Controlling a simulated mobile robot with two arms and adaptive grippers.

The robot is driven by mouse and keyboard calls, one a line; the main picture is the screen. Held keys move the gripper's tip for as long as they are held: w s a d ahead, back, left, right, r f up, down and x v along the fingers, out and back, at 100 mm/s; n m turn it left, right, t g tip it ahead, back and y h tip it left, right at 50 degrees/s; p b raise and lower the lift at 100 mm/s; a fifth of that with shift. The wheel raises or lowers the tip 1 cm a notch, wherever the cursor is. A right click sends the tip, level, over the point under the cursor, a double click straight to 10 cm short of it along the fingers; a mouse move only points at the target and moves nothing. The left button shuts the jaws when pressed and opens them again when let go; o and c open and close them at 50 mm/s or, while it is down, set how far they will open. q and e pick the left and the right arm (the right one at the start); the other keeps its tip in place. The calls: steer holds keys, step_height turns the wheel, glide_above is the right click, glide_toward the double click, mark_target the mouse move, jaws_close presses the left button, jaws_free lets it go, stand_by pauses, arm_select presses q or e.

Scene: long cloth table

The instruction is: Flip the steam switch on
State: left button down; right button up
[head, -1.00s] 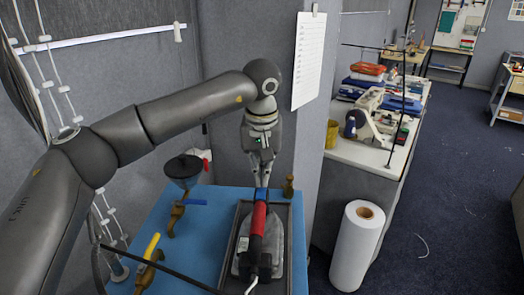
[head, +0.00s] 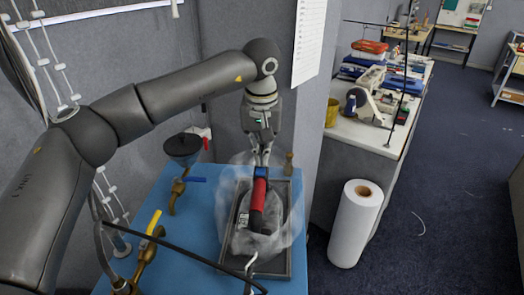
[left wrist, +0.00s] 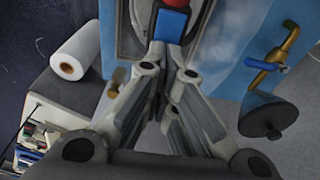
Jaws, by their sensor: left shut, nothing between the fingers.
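A steam iron with a red handle (head: 258,205) rests in a dark-rimmed tray (head: 283,272) on the blue table. The blue steam switch (head: 260,172) sits at the handle's far end; it also shows in the left wrist view (left wrist: 171,24). A pale, see-through cloud of steam (head: 225,208) surrounds the iron. My left gripper (head: 261,160) is shut and empty, pointing down at the switch. Its fingertips are at or very near the switch; I cannot tell whether they touch. In the left wrist view its fingers (left wrist: 171,55) come together just below the switch. My right gripper is out of view.
Brass valves with a blue lever (head: 196,179) and a yellow lever (head: 154,222) stand left of the iron, by a dark funnel (head: 183,146). A small brass fitting (head: 289,163) is at the right back. A white roll (head: 353,225) stands on the floor at the right.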

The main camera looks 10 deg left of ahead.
arm_select(q)
steer(key=shift+r+p, duration=0.35)
steer(key=shift+r, duration=0.35)
step_height(320, 180, up, 12)
steer(key=s, duration=0.1)
steer(key=shift+s, duration=0.25)
steer(key=shift+d+f, duration=0.1)
